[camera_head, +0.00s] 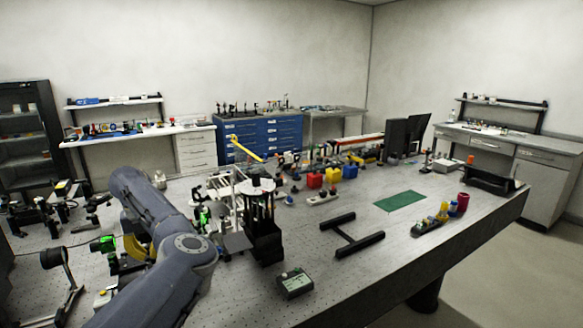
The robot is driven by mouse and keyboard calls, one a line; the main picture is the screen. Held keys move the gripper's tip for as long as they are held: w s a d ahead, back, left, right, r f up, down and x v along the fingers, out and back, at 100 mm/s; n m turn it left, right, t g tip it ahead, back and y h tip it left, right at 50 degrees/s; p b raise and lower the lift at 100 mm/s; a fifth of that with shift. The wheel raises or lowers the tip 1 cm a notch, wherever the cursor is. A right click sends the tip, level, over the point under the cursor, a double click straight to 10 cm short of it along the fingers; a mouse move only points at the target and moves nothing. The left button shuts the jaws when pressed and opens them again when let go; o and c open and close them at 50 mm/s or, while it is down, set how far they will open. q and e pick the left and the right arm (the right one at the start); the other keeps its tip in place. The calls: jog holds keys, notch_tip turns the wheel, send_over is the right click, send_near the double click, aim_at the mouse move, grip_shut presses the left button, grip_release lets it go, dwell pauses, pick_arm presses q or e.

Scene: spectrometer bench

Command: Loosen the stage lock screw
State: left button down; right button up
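My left arm (188,248) comes in from the bottom left and bends over the near left part of the perforated bench (345,205). Its gripper cannot be made out clearly against the arm and the crowded parts there, so its fingers and any contact are unclear. A yellow and black device (134,246) is partly hidden behind the arm. A white-framed optical assembly (222,190) stands just right of the arm. The stage lock screw is too small or hidden, and I cannot tell which part is the stage. My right gripper is not in view.
A black open holder (263,240) stands right of the arm, with a small grey-green box (295,284) in front. A black H-shaped frame (352,236) and a green mat (400,201) lie farther right. Bare bench surrounds them. Small optics crowd the back.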

pick_arm(q)
jog(key=shift+s+a, duration=0.25)
jog(key=shift+a, duration=0.1)
dwell(0.8)
jog(key=shift+w+a, duration=0.15)
jog(key=shift+w, duration=0.05)
jog(key=shift+w+r, duration=0.15)
jog(key=shift+r, duration=1.35)
jog(key=shift+w+r, duration=0.1)
jog(key=shift+r, duration=1.4)
